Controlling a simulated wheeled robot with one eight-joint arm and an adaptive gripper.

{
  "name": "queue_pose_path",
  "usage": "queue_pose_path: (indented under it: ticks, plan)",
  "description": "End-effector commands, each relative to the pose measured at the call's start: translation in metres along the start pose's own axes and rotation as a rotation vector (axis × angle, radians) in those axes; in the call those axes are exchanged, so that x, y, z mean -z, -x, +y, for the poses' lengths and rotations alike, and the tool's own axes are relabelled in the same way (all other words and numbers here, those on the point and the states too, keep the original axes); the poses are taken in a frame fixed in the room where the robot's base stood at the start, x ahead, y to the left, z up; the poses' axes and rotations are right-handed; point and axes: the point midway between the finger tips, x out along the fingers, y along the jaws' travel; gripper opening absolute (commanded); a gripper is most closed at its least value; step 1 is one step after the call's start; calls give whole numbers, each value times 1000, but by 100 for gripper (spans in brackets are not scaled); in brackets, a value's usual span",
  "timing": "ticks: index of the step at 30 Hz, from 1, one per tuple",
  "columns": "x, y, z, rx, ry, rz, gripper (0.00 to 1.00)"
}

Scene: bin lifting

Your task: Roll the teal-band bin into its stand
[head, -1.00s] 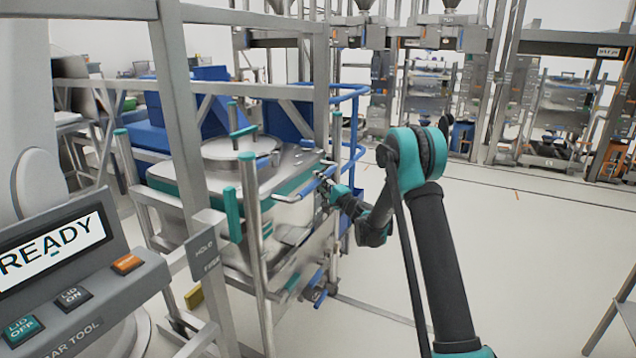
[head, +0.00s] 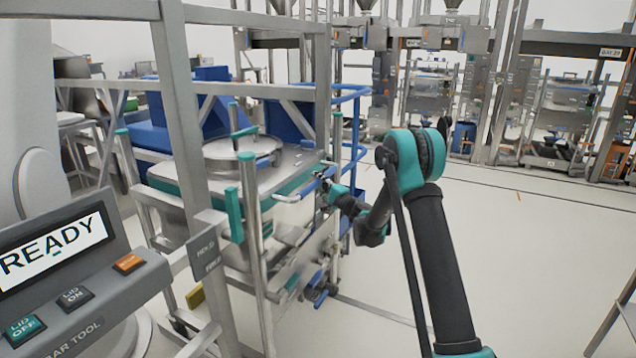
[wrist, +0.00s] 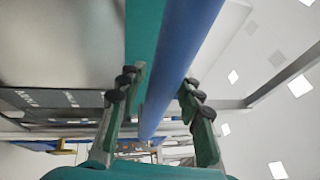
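The teal-band bin (head: 290,188) is a large pale bin with a round lid (head: 242,150) on top, left of centre in the head view. My gripper (head: 325,188) is at the right end of this bar. In the wrist view the blue bar (wrist: 195,45) passes between the fingers of my gripper (wrist: 163,85), which lie close on both sides of it. The teal band (wrist: 142,30) shows beside the bar. Grey posts with teal tops (head: 250,185) stand around the bin; I cannot tell whether they belong to the stand.
A grey frame (head: 180,110) stands in front of the bin on the left. A console (head: 75,285) reading READY is at the lower left. Blue rails (head: 352,120) stand behind the bin. The floor (head: 520,260) on the right is clear, with racks at the back.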

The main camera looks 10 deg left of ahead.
Motion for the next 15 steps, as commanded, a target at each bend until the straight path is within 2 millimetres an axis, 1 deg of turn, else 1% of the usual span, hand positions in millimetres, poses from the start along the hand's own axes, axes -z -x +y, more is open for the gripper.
queue_pose_path:
  ticks: [11,15]
  plan:
    - [1,2,0,0,0,2,45]
    - [1,15,0,0,0,2,45]
